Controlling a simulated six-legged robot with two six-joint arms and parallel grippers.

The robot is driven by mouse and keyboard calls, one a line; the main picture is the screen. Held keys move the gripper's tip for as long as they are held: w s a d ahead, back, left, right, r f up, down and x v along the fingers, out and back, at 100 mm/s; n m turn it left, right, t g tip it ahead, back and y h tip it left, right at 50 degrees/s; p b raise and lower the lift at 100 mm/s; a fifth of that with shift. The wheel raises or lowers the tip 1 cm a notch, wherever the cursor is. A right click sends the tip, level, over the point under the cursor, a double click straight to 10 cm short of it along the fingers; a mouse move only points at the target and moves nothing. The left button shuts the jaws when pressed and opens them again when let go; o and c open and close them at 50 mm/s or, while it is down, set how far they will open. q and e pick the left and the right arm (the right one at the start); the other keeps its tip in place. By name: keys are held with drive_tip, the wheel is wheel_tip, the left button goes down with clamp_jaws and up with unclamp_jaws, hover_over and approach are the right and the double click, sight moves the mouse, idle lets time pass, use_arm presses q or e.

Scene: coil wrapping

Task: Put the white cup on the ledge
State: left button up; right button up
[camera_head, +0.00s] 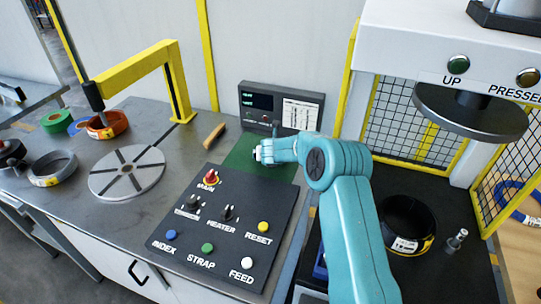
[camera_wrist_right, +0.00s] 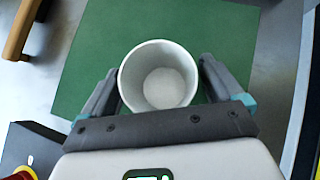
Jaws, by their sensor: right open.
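The white cup (camera_wrist_right: 163,88) stands upright and empty on a green mat (camera_wrist_right: 95,45) in the right wrist view. My right gripper (camera_wrist_right: 160,70) is open, with one finger on each side of the cup; I cannot tell whether either finger touches it. In the head view my right gripper (camera_head: 268,151) is over the green mat (camera_head: 242,152), and the arm hides most of the cup there. I cannot tell which surface is the ledge. My left gripper is not in view.
A black control panel (camera_head: 225,235) with buttons and knobs lies just in front of the mat. A dark console (camera_head: 282,105) stands behind it. A wooden-handled tool (camera_head: 214,136) lies to the left. A press (camera_head: 470,110) and a black coil (camera_head: 407,222) are at the right.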

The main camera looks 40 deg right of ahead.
drive_tip(key=c, duration=1.1)
wheel_tip(320, 180, up, 20)
drive_tip(key=p, duration=0.5)
drive_tip(key=shift+p, duration=0.35)
